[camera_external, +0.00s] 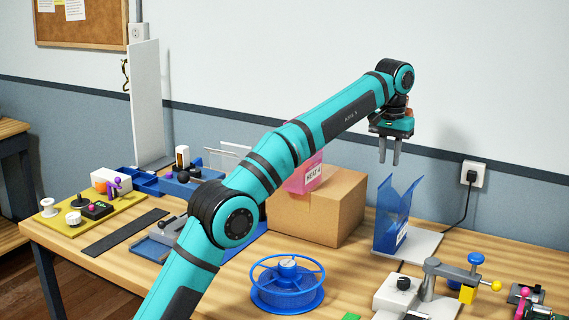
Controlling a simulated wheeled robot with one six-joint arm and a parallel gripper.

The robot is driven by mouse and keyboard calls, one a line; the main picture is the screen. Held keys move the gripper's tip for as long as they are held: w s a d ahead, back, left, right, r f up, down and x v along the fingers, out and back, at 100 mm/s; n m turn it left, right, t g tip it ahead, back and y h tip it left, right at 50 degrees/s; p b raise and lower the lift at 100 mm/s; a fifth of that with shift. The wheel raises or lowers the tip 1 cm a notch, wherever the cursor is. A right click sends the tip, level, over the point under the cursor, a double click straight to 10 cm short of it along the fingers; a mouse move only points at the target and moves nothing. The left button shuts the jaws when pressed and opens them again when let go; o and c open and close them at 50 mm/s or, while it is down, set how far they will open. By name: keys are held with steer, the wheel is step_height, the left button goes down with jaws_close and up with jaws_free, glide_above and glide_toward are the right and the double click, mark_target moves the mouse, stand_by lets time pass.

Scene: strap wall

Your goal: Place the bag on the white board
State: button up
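A pink object (303,176) with a white label is partly hidden behind my arm, at the cardboard box. A tall white panel (147,105) stands upright at the back left.
A cardboard box (322,212) stands left of the bag. A blue spool (288,286) lies in front. A grey clamp-like fixture (440,275) is at front right, near a wall socket cord. A yellow tray (84,229) with small parts sits at left.

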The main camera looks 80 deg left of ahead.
steer(key=shift+r, duration=0.45)
steer(key=shift+d, duration=0.1)
steer(key=s+d+r+m+t+y, duration=0.1)
steer(key=s+d+r+m+t, duration=0.2)
steer(key=s+d, duration=0.4)
steer(key=s+d+r+t, duration=0.3)
steer(key=s+d+r, duration=0.25)
steer(key=d, duration=0.25)
steer(key=s+d+r+m+t+y, duration=0.1)
steer(key=s+d+r+m+t, duration=0.2)
steer(key=s+d, duration=0.45)
steer(key=s+d+f+m+t, duration=0.1)
steer(key=s+d+f, duration=0.3)
steer(key=s, duration=0.5)
steer(key=s+d+f+m+t+h, duration=0.1)
steer(key=s+d+f+t, duration=0.3)
steer(key=s, duration=0.6)
steer(key=s+d+f+m+t+h, duration=0.1)
steer(key=s+d+f+t, duration=0.2)
steer(key=s, duration=0.7)
steer(key=shift+d+f, duration=0.4)
steer(key=shift+d, duration=0.65)
